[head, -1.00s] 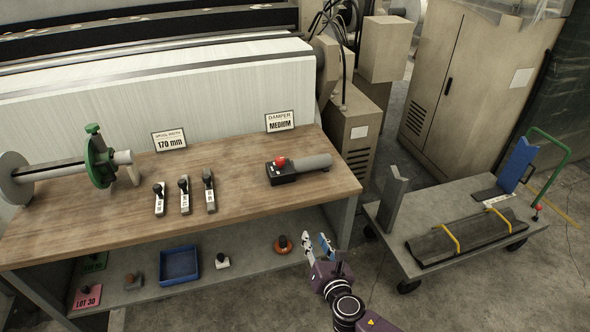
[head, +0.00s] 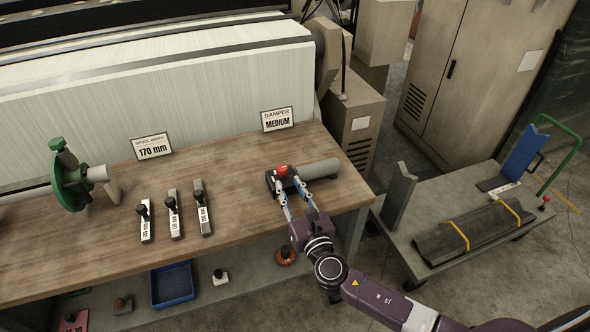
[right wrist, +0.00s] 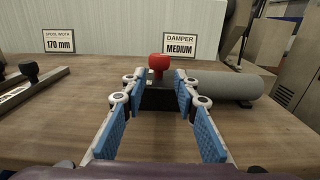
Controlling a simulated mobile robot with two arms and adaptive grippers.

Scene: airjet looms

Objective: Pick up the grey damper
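The grey damper (head: 320,169) lies on the wooden table as a grey cylinder beside a black block (right wrist: 157,96) topped by a red knob (right wrist: 161,65). The cylinder extends to the right of the block, and it also shows in the right wrist view (right wrist: 232,86). My right gripper (head: 290,186) is open and low over the table, its fingertips pointing at the block. In the right wrist view the block and knob appear between the open fingers (right wrist: 157,88). Whether the fingers touch the block cannot be told. My left gripper is not in view.
A "DAMPER MEDIUM" sign (head: 278,119) stands behind. Three knobbed bars (head: 174,213) and a spool with a green disc (head: 70,180) are to the left on the table (head: 235,240). A cart (head: 400,227) stands right. A blue tray (head: 173,285) sits on the lower shelf.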

